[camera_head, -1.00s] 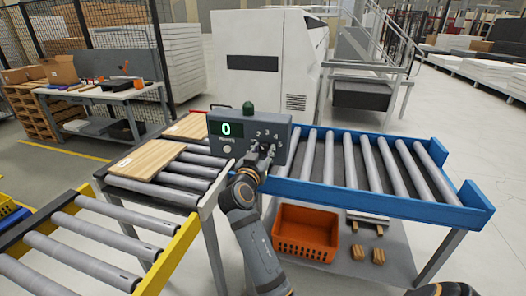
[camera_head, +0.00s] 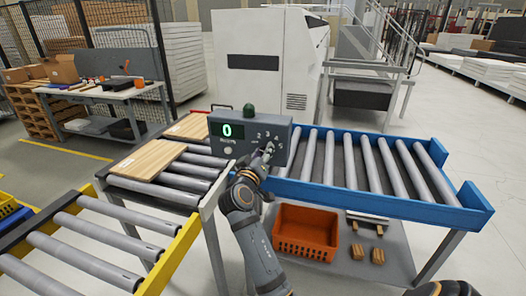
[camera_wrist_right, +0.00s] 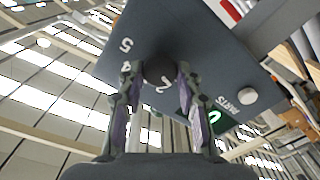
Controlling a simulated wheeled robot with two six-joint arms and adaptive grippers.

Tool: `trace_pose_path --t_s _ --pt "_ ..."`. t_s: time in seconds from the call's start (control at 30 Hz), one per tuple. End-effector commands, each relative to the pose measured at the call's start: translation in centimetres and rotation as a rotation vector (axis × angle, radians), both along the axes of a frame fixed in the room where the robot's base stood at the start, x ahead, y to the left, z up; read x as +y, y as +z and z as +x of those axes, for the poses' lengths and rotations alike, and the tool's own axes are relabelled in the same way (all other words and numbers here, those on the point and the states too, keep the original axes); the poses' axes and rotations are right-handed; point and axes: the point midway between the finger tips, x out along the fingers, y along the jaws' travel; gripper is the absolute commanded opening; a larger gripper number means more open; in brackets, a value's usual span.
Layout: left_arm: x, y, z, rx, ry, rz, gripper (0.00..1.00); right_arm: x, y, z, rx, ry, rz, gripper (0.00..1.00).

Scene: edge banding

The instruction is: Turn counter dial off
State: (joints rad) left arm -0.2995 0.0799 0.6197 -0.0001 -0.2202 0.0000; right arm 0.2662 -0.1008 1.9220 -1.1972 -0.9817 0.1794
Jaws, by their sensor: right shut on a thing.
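The counter (camera_head: 247,130) is a grey box with a lit green "0" display (camera_head: 227,130) on its left and a numbered dial on its right. My right gripper (camera_head: 265,150) is at the dial, its fingers covering most of it in the head view. In the right wrist view the dark round dial (camera_wrist_right: 159,70) sits between the two fingertips of my right gripper (camera_wrist_right: 158,76), which are closed on it. The numerals 2, 4 and 5 show around it, and the pointer position is not clear. The left gripper is not in view.
A white button (camera_head: 228,150) is on the counter's left and a dark green dome (camera_head: 248,109) on top. Roller conveyors flank the counter, with wooden panels (camera_head: 150,160) on the left. An orange crate (camera_head: 306,232) stands on the shelf below.

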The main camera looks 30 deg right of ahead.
Motion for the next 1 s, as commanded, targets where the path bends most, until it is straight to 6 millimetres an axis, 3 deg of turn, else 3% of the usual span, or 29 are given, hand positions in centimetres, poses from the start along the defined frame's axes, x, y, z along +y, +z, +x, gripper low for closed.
trace_pose_path --t_s 0.73,0.77,0.9,1.0 --pt "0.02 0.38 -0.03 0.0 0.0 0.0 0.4 0.0 0.02 0.02 0.068 0.0 -0.06 0.03" --pt "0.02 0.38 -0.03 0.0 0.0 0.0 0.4 0.0 0.02 0.02 0.068 0.0 -0.059 0.37" --pt "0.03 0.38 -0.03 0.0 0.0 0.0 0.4 0.0 0.02 0.02 0.068 0.0 -0.059 0.56" --pt "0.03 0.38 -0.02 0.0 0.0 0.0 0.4 0.01 0.02 0.03 0.068 0.001 -0.059 0.57"
